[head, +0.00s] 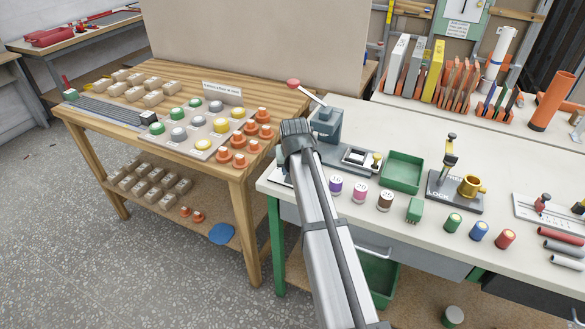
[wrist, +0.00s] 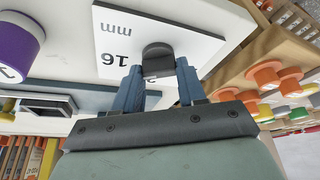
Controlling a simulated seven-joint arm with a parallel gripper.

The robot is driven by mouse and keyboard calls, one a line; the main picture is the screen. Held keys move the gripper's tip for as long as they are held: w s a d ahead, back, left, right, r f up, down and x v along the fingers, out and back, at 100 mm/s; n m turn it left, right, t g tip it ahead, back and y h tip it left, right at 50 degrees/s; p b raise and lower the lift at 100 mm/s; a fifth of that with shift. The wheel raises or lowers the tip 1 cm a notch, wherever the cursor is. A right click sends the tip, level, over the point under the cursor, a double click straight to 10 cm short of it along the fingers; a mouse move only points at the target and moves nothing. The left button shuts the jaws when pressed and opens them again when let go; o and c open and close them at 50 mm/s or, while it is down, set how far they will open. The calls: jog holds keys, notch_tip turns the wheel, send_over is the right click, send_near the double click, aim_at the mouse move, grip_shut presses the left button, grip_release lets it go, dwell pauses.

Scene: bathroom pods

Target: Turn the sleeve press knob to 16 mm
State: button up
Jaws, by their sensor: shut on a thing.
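The sleeve press (head: 326,122) is a grey machine with a red-balled lever, at the left end of the white bench. In the wrist view the dark rounded knob (wrist: 157,57) stands in front of a white dial plate (wrist: 205,42). The plate carries the print "16 mm", upside down in this view, just left of the knob. My gripper (wrist: 158,78) has its blue fingers on both sides of the knob and is shut on it. In the head view my arm hides the knob and fingertips. Whether the knob has a pointer mark, and where it points, I cannot tell.
Numbered spools (head: 360,190) stand to the right of my arm, near a green tray (head: 402,172). A wooden table (head: 190,90) with coloured knobs and orange pieces is close on the left.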

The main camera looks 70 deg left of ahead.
jog(key=o, duration=1.1)
jog(key=shift+c, duration=0.2)
jog(key=shift+r, duration=0.1)
jog(key=v, duration=1.3)
jog(key=shift+d+r, duration=0.2)
jog(key=shift+r, duration=0.05)
